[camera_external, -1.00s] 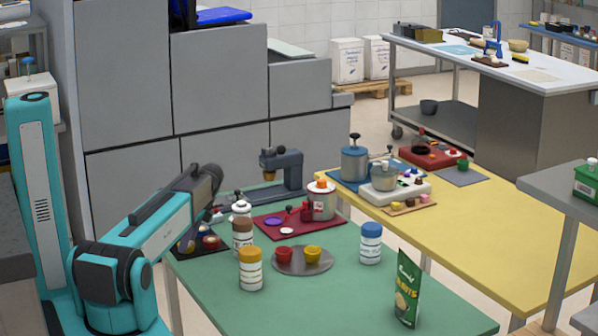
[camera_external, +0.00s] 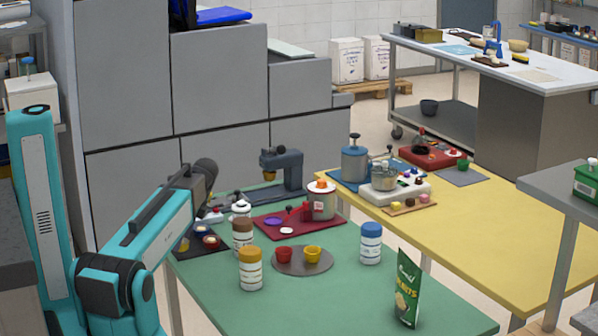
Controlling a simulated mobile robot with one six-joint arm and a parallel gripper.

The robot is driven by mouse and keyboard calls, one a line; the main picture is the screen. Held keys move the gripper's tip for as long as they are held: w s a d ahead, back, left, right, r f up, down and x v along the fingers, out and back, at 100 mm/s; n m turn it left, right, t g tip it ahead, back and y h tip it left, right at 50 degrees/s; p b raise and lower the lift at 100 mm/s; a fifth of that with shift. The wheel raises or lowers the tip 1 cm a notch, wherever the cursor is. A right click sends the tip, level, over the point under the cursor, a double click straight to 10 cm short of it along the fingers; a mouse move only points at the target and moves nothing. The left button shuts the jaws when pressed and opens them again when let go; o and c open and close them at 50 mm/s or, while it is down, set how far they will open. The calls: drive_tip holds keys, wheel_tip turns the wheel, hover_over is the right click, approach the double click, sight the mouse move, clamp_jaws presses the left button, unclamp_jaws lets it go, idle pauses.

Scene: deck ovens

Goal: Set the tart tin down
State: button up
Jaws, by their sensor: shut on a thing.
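My arm reaches over the left edge of the green table, and my gripper (camera_external: 204,190) is at its dark wrist end, above the dark mat (camera_external: 215,250). The gripper is shut on the tart tin, but its fingertips and the tin are mostly hidden behind my wrist and forearm. I cannot tell whether the tin touches the mat. A small yellow item (camera_external: 183,244) and a reddish-brown round item (camera_external: 211,240) show on the mat beside my forearm.
Brown-labelled (camera_external: 242,236) and orange-lidded (camera_external: 250,268) jars stand right of the mat. Red (camera_external: 284,254) and yellow (camera_external: 312,254) cups sit on a round grey tray (camera_external: 303,270). A grey press (camera_external: 288,172) stands behind. The green table's front middle is clear.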

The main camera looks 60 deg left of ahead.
drive_tip(key=s+d+b, duration=0.3)
drive_tip(key=s+d, duration=0.1)
drive_tip(key=d, duration=0.2)
drive_tip(key=shift+s+r, duration=0.25)
drive_tip(key=shift+s, duration=0.1)
drive_tip(key=shift+b, duration=0.4)
drive_tip(key=b, duration=0.5)
drive_tip(key=shift+s+d, duration=0.15)
drive_tip(key=shift+d, duration=0.15)
drive_tip(key=s+d+b, duration=0.1)
drive_tip(key=b, duration=0.5)
drive_tip(key=shift+s+d+r+b, duration=0.15)
drive_tip(key=shift+d+r+b, duration=0.15)
drive_tip(key=shift+b, duration=0.55)
